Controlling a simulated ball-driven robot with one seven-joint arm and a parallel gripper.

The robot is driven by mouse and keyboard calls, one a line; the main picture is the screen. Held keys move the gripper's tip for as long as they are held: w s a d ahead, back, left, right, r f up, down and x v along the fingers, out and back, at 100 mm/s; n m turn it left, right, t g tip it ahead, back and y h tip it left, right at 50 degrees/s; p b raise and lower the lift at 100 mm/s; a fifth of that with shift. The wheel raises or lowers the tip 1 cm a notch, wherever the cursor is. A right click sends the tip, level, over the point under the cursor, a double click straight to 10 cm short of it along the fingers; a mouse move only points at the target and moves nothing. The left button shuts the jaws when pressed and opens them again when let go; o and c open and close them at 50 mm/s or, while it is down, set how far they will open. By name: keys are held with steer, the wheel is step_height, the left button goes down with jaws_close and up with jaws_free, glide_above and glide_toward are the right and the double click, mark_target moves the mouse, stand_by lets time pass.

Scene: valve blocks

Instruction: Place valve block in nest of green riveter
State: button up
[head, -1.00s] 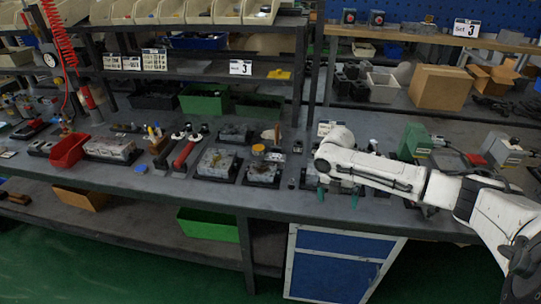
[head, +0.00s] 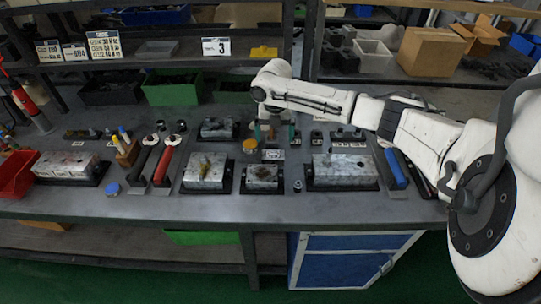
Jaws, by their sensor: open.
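My gripper (head: 275,136) with its green fingertips is open over the back middle of the bench, above a small white label. It appears empty. Several grey metal valve blocks sit on dark bases: a long one at the right (head: 342,170), a small one at centre (head: 262,178), one left of it (head: 205,173), one behind (head: 217,129), and a long one at far left (head: 66,166). The small centre block lies just in front of my gripper, apart from it. I cannot tell which block the task means. The green riveter is not visible now.
An orange-lidded jar (head: 250,146) stands close to my gripper's left. Red-handled (head: 164,165) and blue-handled (head: 395,169) tools lie on the bench, with a red bin (head: 15,174) at far left. The bench's front strip is mostly clear.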

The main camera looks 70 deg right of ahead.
mark_target(273, 154)
step_height(273, 154, down, 2)
steer(key=shift+w+f, duration=0.1)
steer(key=shift+f, duration=0.05)
steer(key=f, duration=0.1)
steer(key=f+p, duration=0.1)
steer(key=f, duration=0.2)
steer(key=shift+a+f, duration=0.2)
steer(key=shift+a, duration=0.1)
steer(key=shift+f, duration=0.6)
steer(key=shift+c, duration=0.4)
steer(key=shift+d+r, duration=0.1)
steer(key=c, duration=1.2)
